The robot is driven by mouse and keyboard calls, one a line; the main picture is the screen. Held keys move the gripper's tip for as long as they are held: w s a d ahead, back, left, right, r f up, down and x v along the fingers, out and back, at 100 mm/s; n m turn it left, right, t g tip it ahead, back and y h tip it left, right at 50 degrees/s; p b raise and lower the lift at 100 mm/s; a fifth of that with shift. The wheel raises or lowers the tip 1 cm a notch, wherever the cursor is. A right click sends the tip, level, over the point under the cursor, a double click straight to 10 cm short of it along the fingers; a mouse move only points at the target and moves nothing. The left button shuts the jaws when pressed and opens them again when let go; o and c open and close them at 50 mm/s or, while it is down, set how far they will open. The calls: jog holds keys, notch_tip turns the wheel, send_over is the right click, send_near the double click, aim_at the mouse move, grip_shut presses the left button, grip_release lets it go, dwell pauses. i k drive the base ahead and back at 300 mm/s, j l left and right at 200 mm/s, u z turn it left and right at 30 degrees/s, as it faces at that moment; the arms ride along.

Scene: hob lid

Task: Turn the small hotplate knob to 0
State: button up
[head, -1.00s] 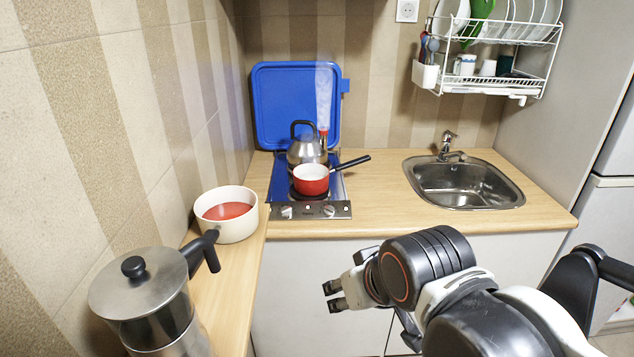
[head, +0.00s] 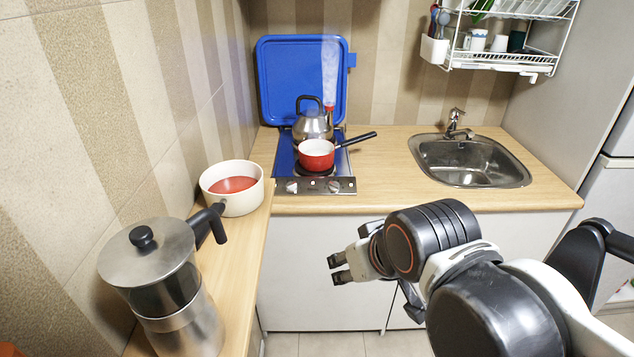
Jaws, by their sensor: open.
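The hob (head: 281,165) is set in the worktop, with its blue lid (head: 283,95) standing upright behind it. Two knobs sit on its steel front panel (head: 313,186): a left knob (head: 291,187) and a right knob (head: 334,186). Their settings, and which one serves the small hotplate, are too small to tell. A red saucepan (head: 317,160) stands on the front hotplate. A steel kettle (head: 312,126) stands behind it, with steam rising near it. My gripper (head: 337,268) is open and empty, in front of the cabinets, below and apart from the knobs.
A white pot with red contents (head: 234,188) and a steel moka pot (head: 165,285) stand on the left counter. The saucepan's black handle (head: 357,140) points right. A sink (head: 470,160) and a dish rack (head: 500,60) are at the right. The worktop between hob and sink is clear.

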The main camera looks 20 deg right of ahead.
aim_at(334, 185)
jog(key=i+l+u, duration=0.1)
jog(key=l+u, duration=0.4)
jog(key=u, duration=0.2)
jog(key=i+l+u, duration=0.1)
jog(key=l+u, duration=0.2)
jog(key=z, duration=0.25)
jog(key=u, duration=0.3)
